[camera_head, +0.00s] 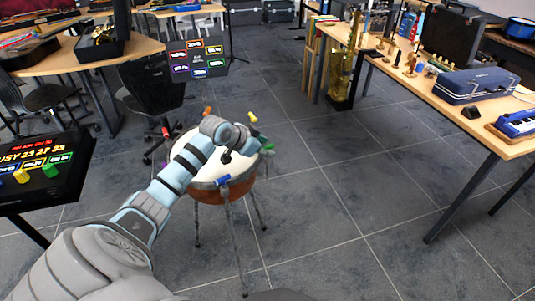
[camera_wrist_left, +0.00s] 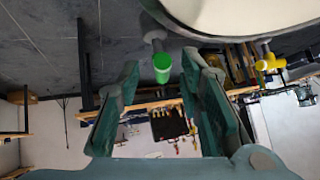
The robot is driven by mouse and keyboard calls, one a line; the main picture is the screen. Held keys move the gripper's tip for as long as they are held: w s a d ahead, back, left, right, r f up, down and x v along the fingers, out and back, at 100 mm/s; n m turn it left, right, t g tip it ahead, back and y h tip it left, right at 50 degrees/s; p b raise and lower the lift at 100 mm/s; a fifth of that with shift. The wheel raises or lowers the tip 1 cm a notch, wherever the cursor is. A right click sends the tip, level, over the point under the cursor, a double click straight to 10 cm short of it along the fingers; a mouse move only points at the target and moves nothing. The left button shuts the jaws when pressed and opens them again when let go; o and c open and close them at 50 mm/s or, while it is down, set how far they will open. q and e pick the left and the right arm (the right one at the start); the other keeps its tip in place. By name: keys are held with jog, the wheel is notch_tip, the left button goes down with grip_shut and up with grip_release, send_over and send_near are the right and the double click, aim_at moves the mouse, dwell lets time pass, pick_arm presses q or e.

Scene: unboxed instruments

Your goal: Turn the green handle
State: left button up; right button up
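The drum (camera_head: 205,187) has a pale top and a red-brown body, with coloured handles around its rim. The green handle (camera_wrist_left: 162,68) points toward the left wrist camera, below the drum rim in that view. In the head view a small green part (camera_head: 269,147) shows at the drum's right edge, beside my left gripper (camera_head: 258,151). In the left wrist view my left gripper (camera_wrist_left: 160,72) is open, its two fingers on either side of the green handle in the picture. No contact is visible, and the depth gap is unclear. My right gripper is out of view.
A yellow handle (camera_head: 253,117), an orange one (camera_head: 207,109) and a blue one (camera_head: 224,180) sit around the drum. A dark panel (camera_head: 45,165) with coloured knobs stands at left. A wooden table (camera_head: 455,120) stands at right. Floor between is clear.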

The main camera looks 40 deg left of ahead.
pick_arm(q)
jog(key=shift+x, duration=1.15)
jog(key=shift+a, duration=0.1)
jog(key=shift+s, duration=0.1)
grip_shut()
